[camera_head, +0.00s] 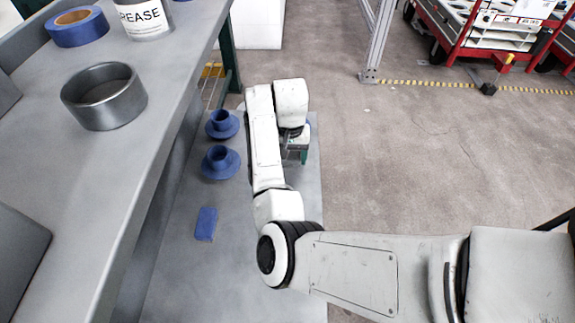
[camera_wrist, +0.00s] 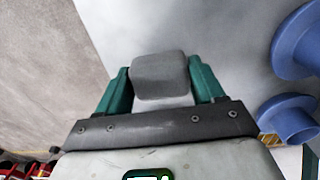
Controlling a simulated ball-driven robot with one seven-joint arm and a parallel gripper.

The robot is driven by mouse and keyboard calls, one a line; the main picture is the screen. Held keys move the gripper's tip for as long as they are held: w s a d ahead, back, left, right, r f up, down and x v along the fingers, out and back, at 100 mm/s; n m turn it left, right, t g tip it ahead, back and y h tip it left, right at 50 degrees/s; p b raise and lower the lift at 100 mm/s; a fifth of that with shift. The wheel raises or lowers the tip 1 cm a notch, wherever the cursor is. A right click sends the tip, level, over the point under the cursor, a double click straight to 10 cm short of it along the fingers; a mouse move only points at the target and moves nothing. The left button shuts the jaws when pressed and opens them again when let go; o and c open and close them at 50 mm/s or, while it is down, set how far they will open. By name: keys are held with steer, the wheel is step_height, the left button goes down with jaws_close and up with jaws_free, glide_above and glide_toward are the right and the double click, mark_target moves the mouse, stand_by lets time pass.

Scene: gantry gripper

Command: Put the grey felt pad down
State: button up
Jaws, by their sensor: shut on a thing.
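The grey felt pad (camera_wrist: 159,76) is a small rounded grey block in the wrist view, held between the two green fingers of my gripper (camera_wrist: 158,85). Behind it in that view is a pale grey surface; I cannot tell whether the pad touches it. In the head view my gripper (camera_head: 299,152) is over the right side of the lower grey table (camera_head: 262,276), partly behind my arm. The pad cannot be made out in the head view.
Two blue flanged pieces (camera_head: 221,161) and a flat blue block (camera_head: 206,224) are left of my arm on the lower table. A higher grey bench (camera_head: 125,195) on the left carries a metal ring (camera_head: 104,97), blue tape (camera_head: 77,27) and a grease tin (camera_head: 143,18).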

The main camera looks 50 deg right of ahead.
steer(key=f, duration=0.1)
steer(key=w+f, duration=0.1)
steer(key=f, duration=0.1)
steer(key=shift+d, duration=0.1)
steer(key=shift+f, duration=0.5)
steer(key=shift+f, duration=0.15)
steer(key=o, duration=1)
steer(key=shift+w+f+b, duration=0.1)
steer(key=shift+f+b, duration=0.1)
steer(key=shift+b, duration=0.7)
